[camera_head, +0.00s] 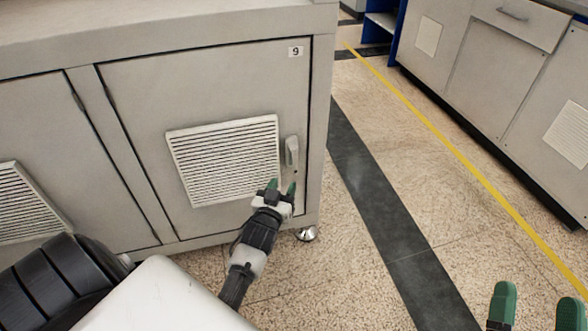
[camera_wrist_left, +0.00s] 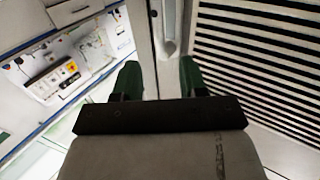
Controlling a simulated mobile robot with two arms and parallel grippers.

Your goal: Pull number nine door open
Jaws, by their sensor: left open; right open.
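The number nine door (camera_head: 150,95) is a grey cabinet door with a "9" label (camera_head: 296,52) at its upper right and a white louvred vent (camera_head: 225,160). It looks shut in its frame. Its small vertical handle (camera_head: 291,152) is near the right edge; the handle also shows in the left wrist view (camera_wrist_left: 169,35). My left gripper (camera_head: 280,186) is open and empty, with green fingertips just below the handle. In the left wrist view the two fingertips (camera_wrist_left: 160,78) lie either side of the handle's line. My right gripper (camera_head: 538,305) is open at the lower right, away from the door.
Another vented cabinet door (camera_head: 45,130) is at the left. Grey cabinets (camera_head: 480,75) line the right side. The speckled floor (camera_head: 400,130) between them is clear, with a dark strip (camera_head: 375,190) and a yellow line (camera_head: 430,125). A caster (camera_head: 307,234) stands under the cabinet corner.

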